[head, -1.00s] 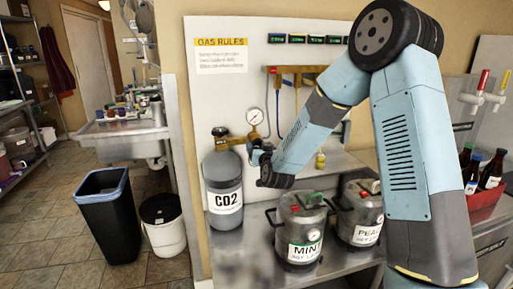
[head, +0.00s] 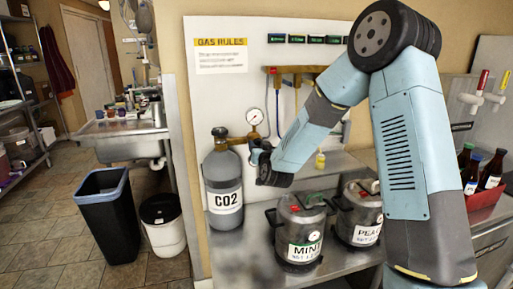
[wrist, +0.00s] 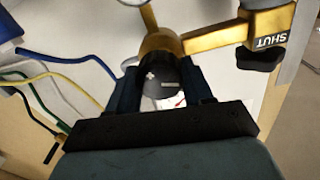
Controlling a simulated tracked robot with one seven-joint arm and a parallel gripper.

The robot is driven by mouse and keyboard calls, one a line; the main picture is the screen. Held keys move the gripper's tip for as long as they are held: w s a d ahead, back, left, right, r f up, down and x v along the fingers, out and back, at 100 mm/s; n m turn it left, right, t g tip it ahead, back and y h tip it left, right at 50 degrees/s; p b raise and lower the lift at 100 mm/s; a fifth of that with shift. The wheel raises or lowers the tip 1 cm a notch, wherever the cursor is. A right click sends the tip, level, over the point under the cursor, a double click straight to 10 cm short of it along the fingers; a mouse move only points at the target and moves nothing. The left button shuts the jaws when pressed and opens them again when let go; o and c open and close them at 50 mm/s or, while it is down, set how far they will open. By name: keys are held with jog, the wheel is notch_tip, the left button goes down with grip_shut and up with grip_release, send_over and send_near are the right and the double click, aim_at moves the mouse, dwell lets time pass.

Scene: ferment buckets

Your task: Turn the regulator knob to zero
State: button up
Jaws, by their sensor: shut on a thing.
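The regulator knob (wrist: 160,84) is black with a plus and a minus mark on its face. It sits on the brass regulator body (wrist: 164,43) in the wrist view. My gripper (wrist: 162,78) has one dark finger on each side of the knob and is shut on it. In the head view my gripper (head: 259,160) is beside the neck of the grey CO2 cylinder (head: 222,172), and my wrist hides the knob. The round pressure gauge (head: 255,117) stands above; its reading is too small to tell.
A black-handled valve with a SHUT label (wrist: 270,42) is right of the knob. Coloured hoses (wrist: 45,78) hang at the left in the wrist view. The MINT keg (head: 300,232) and a second keg (head: 360,213) stand on the steel bench below my arm.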

jog(key=shift+s+a+r, duration=0.1)
jog(key=shift+a, duration=0.35)
jog(key=shift+d, duration=0.3)
jog(key=shift+n, duration=0.3)
